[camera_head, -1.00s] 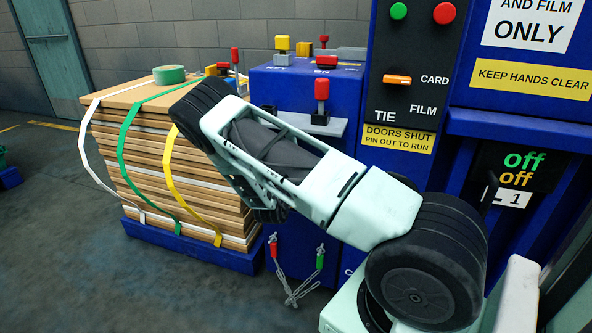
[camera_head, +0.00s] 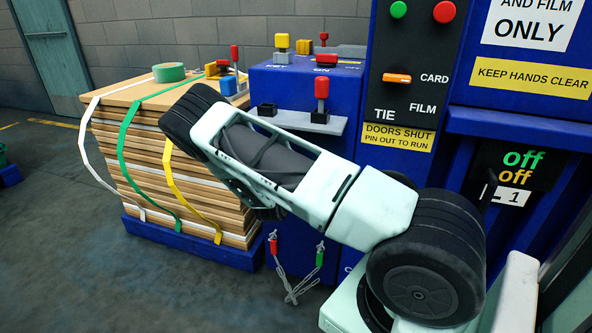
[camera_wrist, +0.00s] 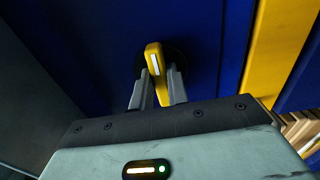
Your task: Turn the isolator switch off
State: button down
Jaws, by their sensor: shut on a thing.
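In the wrist view, the isolator switch (camera_wrist: 153,56) has a yellow handle with a white stripe, set on a dark round base on a blue panel. The handle stands nearly upright in the picture, leaning slightly. My gripper (camera_wrist: 159,78) is shut on the handle, one finger on each side. No label for the switch shows in this view. In the head view my arm hides the gripper and the switch.
A strapped stack of boards (camera_head: 150,150) stands left of the blue machine (camera_head: 345,65). The machine carries a red-topped lever (camera_head: 322,90), an orange CARD/FILM selector (camera_head: 397,78) and a red button (camera_head: 444,12). Red and green tags hang on chains below. Open floor lies at left.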

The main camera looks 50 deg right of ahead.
jog(key=c, duration=1.4)
grip_release()
jog(key=shift+o, duration=0.2)
jog(key=shift+a, duration=0.15)
jog(key=v, duration=1.7)
jog(key=shift+s, duration=0.2)
jog(key=shift+a+f, duration=0.1)
